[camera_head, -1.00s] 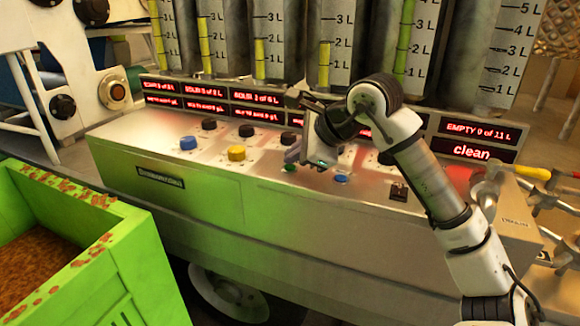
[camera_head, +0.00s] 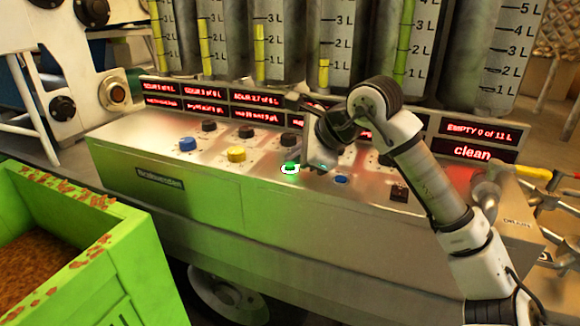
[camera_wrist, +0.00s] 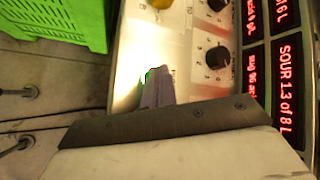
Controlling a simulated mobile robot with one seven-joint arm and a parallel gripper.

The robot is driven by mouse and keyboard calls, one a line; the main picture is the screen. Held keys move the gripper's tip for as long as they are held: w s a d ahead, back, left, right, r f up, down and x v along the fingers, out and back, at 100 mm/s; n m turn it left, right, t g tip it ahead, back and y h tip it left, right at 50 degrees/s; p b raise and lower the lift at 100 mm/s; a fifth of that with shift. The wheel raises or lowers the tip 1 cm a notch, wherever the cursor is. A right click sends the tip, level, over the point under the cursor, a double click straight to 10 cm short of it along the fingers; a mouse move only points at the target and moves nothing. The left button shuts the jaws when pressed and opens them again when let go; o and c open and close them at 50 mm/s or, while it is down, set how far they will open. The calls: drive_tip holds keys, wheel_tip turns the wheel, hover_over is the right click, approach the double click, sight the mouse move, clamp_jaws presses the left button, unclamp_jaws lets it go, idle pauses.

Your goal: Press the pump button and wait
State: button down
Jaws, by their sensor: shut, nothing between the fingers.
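A green button (camera_head: 290,168) glows on the front of the sloped metal panel (camera_head: 260,195), with a bright white ring on it. My gripper (camera_head: 307,163) is just right of it in the head view, its fingers pointing down at the panel. In the wrist view the gripper (camera_wrist: 157,80) is shut and empty, and a bit of the green button (camera_wrist: 147,75) shows at the fingertips. The fingers hide most of the button there. I cannot tell whether they touch it.
A yellow button (camera_head: 236,154), blue buttons (camera_head: 187,144) (camera_head: 341,180) and several black knobs share the panel. Red displays (camera_head: 257,98) and upright tubes of liquid stand behind. A green bin (camera_head: 95,255) is at the left, and a yellow-handled valve (camera_head: 533,172) at the right.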

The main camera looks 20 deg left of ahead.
drive_tip(key=shift+r+p, duration=0.3)
drive_tip(key=shift+r, duration=0.35)
drive_tip(key=shift+r+p, duration=1.55)
drive_tip(key=shift+r, duration=1)
drive_tip(key=shift+r, duration=0.1)
wheel_tip(320, 180, up, 10)
drive_tip(key=p, duration=0.7)
hover_over(295, 172)
